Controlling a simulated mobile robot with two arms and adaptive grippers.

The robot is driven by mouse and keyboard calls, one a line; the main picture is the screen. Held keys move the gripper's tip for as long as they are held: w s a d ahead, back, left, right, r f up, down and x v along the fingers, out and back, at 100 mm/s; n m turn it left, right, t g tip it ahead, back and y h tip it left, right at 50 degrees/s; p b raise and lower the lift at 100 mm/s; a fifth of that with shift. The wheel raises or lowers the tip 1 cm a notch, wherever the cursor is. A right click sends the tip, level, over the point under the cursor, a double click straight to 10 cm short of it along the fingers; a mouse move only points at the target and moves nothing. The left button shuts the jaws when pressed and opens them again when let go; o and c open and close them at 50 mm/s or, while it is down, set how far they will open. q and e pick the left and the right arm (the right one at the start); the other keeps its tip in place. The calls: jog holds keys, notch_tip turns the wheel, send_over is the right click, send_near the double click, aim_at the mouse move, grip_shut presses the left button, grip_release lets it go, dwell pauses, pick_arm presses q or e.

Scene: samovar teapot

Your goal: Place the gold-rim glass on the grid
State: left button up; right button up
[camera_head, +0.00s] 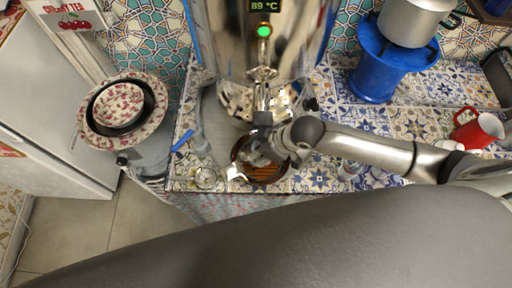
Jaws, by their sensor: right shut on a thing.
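My right gripper (238,170) reaches in from the right, below the samovar tap, and is shut with its tips at the counter's front edge. A small clear glass (205,178) with a pale rim shows just left of these tips, and I take it as the gold-rim glass in their hold. The contact itself is too small to see clearly. A round dark dish with orange-brown slats, which looks like the grid (268,177), lies under the gripper and is partly hidden by it. My left gripper is not in view.
The steel samovar (225,40) stands behind the gripper. A patterned bowl stack (122,103) is at the left. A blue stand (378,75) with a metal pot (407,20) is at the back right. Tiled counter between is mostly clear.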

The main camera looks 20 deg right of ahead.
jog(key=o, duration=1.2)
jog(key=shift+f, duration=0.1)
jog(key=shift+c, duration=0.2)
jog(key=v, duration=1.2)
jog(key=shift+b, duration=0.4)
jog(key=shift+a, duration=0.1)
